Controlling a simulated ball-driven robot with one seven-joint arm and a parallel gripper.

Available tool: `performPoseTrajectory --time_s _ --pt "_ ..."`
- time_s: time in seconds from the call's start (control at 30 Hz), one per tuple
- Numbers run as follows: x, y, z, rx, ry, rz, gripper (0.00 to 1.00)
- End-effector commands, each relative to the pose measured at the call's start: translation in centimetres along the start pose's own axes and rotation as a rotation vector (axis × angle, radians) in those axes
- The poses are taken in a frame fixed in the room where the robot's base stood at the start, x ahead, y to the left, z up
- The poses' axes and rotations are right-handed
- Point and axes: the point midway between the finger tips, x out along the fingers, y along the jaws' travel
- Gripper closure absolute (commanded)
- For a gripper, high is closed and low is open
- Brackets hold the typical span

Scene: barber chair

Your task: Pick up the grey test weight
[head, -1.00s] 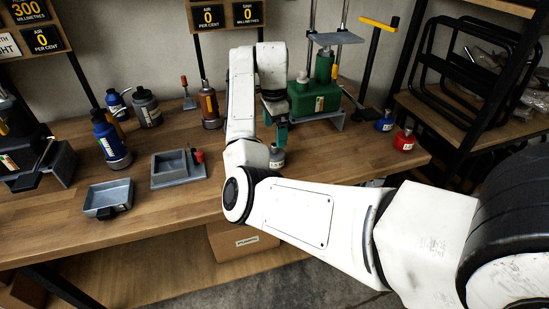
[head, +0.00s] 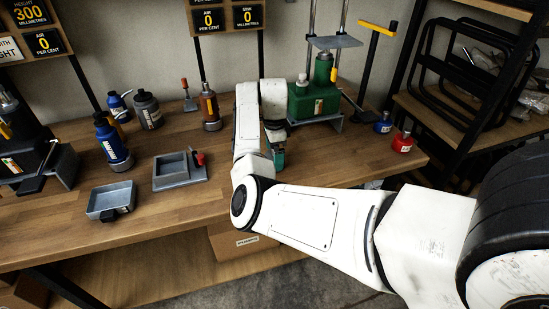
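My gripper (head: 278,157), with teal fingers, points down low over the wooden workbench, just right of my white forearm. The forearm hides part of it, and I cannot see whether its fingers are apart or shut. I cannot make out the grey test weight now; the spot where a small grey weight showed is covered by my fingers and arm. Whether the fingers touch or hold it cannot be told. Two similar small weights, a blue one (head: 383,123) and a red one (head: 402,142), stand on the bench's right part.
A green press (head: 313,100) stands behind my gripper. A grey divided tray (head: 180,171), a shallow grey dish (head: 111,201) and several bottles, including a blue one (head: 113,150), are to the left. The workbench (head: 205,205) is bare near its front edge.

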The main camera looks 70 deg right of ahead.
Motion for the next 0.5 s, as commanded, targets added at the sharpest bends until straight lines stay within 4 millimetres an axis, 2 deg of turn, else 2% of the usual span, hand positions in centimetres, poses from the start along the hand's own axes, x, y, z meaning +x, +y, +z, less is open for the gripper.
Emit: performPoseTrajectory --time_s 0.13,0.33,0.5 --pt "0.96 0.01 -0.01 0.0 -0.001 0.0 0.0" --pt "1.04 -0.01 -0.01 0.0 -0.001 -0.001 0.0" --pt "1.01 -0.01 -0.01 0.0 -0.001 -0.001 0.15"
